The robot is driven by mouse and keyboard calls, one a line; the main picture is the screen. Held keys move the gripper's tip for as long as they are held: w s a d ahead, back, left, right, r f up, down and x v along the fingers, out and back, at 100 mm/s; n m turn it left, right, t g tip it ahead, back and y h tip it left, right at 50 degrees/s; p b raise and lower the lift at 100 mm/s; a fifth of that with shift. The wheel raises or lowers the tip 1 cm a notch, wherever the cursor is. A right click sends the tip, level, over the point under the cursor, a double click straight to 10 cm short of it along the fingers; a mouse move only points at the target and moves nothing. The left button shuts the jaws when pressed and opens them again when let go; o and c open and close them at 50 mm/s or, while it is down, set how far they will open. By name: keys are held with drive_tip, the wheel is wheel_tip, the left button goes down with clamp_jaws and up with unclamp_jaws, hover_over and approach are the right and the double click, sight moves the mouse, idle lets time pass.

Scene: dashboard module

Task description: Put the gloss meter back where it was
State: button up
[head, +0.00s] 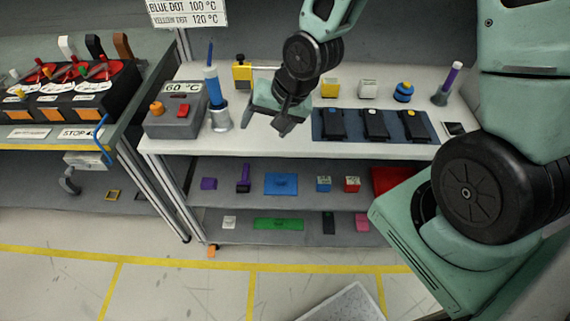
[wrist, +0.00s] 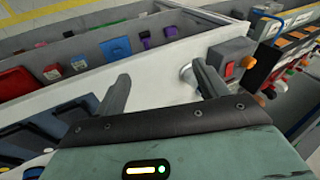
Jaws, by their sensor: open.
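My gripper (head: 283,124) is open over the white tabletop (head: 282,146), between the blue-handled tool in a metal cup (head: 217,100) and the blue mat (head: 330,136). In the wrist view my gripper (wrist: 160,80) has nothing between its fingers, only bare white top beyond. I cannot tell for sure which thing is the gloss meter. Small instrument-like blocks stand behind the mat: a yellow-and-white one (head: 329,88) and a whitish one (head: 367,89). Three black devices with coloured dots lie on the mat, such as the middle one (head: 375,124).
A grey box marked 60 °C (head: 175,112) stands at the table's left end. A purple-handled tool (head: 447,84) stands at the right. Shelves below hold a blue pad (head: 281,184), a green pad (head: 279,224) and small blocks. A second bench (head: 60,100) is at left.

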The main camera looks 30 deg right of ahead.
drive_tip(key=s+a+r+n+g+h, duration=0.1)
drive_tip(key=s+a+r+n, duration=0.1)
drive_tip(key=s, duration=0.4)
drive_tip(key=s+a+r+n+g, duration=0.1)
drive_tip(key=s+a+r+n, duration=0.1)
drive_tip(key=s+r+n, duration=0.3)
drive_tip(key=s+a+r+n+g+h, duration=0.1)
drive_tip(key=s+a+r+n+g, duration=0.1)
drive_tip(key=s+n, duration=0.4)
drive_tip(key=s+a+r, duration=0.1)
drive_tip(key=s+r, duration=0.1)
drive_tip(key=s, duration=0.1)
drive_tip(key=shift+h, duration=0.3)
